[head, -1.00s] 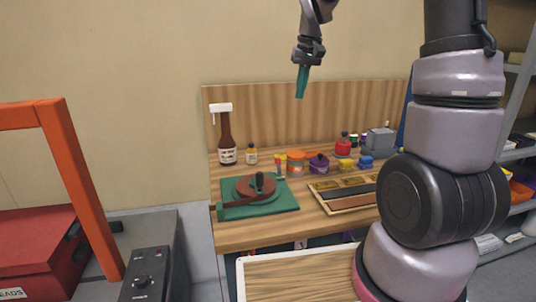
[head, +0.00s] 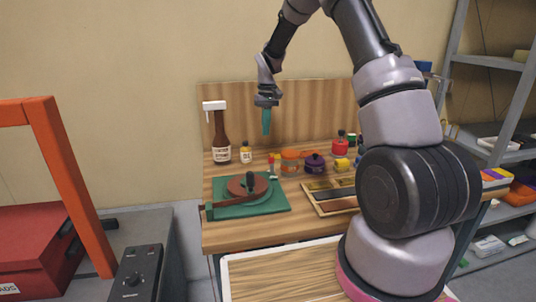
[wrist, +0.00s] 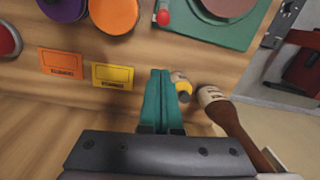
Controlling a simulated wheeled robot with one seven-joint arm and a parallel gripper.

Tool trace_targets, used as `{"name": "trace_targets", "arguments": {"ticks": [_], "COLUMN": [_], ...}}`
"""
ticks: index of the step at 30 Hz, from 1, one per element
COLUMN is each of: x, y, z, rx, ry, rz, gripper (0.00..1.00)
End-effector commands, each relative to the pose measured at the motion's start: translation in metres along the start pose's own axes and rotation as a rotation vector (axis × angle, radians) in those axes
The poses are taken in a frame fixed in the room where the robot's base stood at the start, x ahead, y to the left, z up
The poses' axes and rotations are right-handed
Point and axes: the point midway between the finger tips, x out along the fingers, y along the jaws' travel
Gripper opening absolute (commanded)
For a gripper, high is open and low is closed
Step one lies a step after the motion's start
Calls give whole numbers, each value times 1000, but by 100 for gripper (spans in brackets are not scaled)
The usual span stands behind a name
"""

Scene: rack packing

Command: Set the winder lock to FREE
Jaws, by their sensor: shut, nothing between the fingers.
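Any FREE marking is too small to read. My gripper (head: 266,133) points down with teal fingers, shut and empty, above the bench's back, behind and above the winder. It touches nothing.
A wooden tray (head: 318,207) lies further right. Orange (wrist: 60,63) and yellow (wrist: 113,75) labels are on the wood.

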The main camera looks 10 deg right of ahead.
Motion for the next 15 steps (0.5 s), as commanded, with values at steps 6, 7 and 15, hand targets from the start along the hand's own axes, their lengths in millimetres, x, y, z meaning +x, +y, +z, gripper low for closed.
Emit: {"name": "trace_targets", "arguments": {"ticks": [6, 7, 15], "x": [11, 15, 70], "y": [0, 0, 0], "z": [0, 0, 1], "rx": [1, 1, 0], "ry": [-3, -3, -4], "rz": [-1, -1, 0], "gripper": [0, 0, 0]}}
